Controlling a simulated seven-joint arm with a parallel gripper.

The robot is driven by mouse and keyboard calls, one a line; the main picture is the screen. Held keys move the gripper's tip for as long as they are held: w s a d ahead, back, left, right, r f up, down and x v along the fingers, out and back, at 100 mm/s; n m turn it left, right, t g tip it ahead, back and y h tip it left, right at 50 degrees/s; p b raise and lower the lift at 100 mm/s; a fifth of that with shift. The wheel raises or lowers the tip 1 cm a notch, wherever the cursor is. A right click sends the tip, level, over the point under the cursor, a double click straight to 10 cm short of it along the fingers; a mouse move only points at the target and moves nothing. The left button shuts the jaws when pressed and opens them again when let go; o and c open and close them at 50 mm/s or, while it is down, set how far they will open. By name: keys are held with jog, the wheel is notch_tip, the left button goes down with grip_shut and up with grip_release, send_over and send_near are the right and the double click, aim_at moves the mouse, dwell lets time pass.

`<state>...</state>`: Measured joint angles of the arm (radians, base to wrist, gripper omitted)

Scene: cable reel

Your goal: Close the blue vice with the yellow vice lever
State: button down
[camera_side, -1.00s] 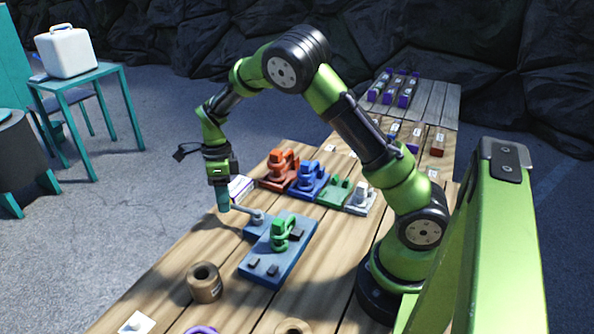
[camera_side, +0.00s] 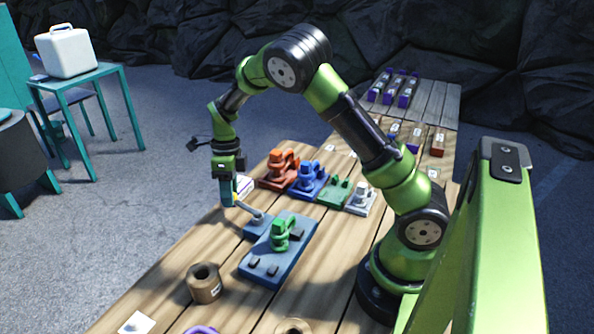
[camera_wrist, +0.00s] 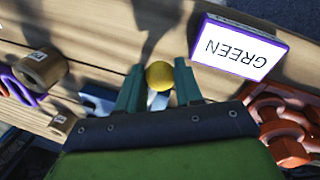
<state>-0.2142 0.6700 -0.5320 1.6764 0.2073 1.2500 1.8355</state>
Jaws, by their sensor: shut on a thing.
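The blue vice (camera_side: 268,268) is a flat blue base on the wooden table, with a green part (camera_side: 281,236) standing between its dark blocks. A grey lever arm (camera_side: 247,210) reaches from its far end to my gripper (camera_side: 228,203). In the wrist view, the lever's yellow round knob (camera_wrist: 159,75) sits between the two teal fingers of my gripper (camera_wrist: 159,88), which is shut on it. The lever arm shows only as a short grey piece below the knob. The vice is mostly hidden there; a blue piece (camera_wrist: 97,98) shows at left.
A white sign reading GREEN (camera_wrist: 238,48) stands close to my gripper. Orange (camera_side: 279,168), blue (camera_side: 309,178), green (camera_side: 336,190) and white (camera_side: 361,198) fixtures stand in a row behind the vice. A brown spool (camera_side: 204,284) stands in front. Bare table lies left of the vice.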

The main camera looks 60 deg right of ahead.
jog(key=c, duration=0.8)
grip_release()
jog(key=shift+d, duration=0.15)
jog(key=shift+o, duration=0.2)
jog(key=shift+r, duration=0.1)
jog(key=w+d+r, duration=0.1)
jog(key=d+r, duration=0.2)
jog(key=r, duration=1.3)
jog(key=shift+r, duration=0.25)
